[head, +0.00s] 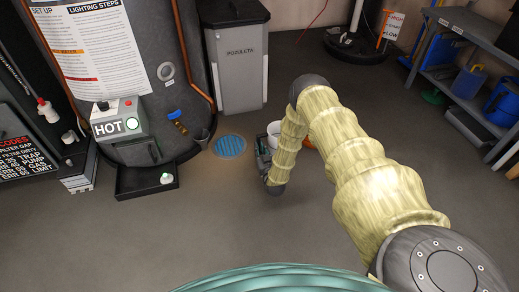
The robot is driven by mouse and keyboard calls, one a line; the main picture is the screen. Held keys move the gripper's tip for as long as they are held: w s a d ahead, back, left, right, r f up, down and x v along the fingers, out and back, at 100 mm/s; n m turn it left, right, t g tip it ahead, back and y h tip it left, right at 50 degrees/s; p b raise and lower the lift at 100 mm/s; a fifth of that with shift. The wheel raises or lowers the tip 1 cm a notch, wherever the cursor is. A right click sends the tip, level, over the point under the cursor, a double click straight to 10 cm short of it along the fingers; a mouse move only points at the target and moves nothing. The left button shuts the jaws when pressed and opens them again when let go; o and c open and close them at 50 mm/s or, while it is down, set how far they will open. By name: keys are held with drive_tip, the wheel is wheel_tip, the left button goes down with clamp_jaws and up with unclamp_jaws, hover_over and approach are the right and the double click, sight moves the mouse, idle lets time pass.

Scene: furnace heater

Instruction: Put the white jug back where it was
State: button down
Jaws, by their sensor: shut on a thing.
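My gripper (263,150), dark with teal parts, is low over the floor at the end of my bent arm, left of the forearm. It is shut on what looks like the white jug (273,131), a pale open-topped vessel right beside it. My wrist and arm hide much of the jug, and the fingertips cannot be made out clearly. I cannot tell whether the jug touches the floor.
The dark heater (150,30) with a HOT box (118,122) stands at left. A round blue floor drain (230,146) lies left of my gripper. A grey bin (237,75) stands behind. Something orange (309,143) shows behind my arm. Shelves (462,75) stand at right.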

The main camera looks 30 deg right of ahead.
drive_tip(key=c, duration=1.5)
unclamp_jaws()
drive_tip(key=shift+f, duration=0.1)
drive_tip(key=shift+o, duration=0.2)
drive_tip(key=p+v, duration=0.4)
drive_tip(key=v, duration=0.8)
drive_tip(key=s+a+f+n+g+y, duration=0.15)
drive_tip(key=s+a+g+y, duration=0.35)
drive_tip(key=s+a+g, duration=0.7)
drive_tip(key=s+a+r+g, duration=0.1)
drive_tip(key=s+a+r, duration=0.1)
drive_tip(key=s, duration=0.7)
drive_tip(key=s+a+r+g, duration=0.2)
drive_tip(key=s+r, duration=0.2)
drive_tip(key=s, duration=0.4)
drive_tip(key=s+a+r+g, duration=0.2)
drive_tip(key=s+r, duration=0.1)
drive_tip(key=s, duration=0.6)
drive_tip(key=shift+s+n+h, duration=0.3)
drive_tip(key=shift+n, duration=0.15)
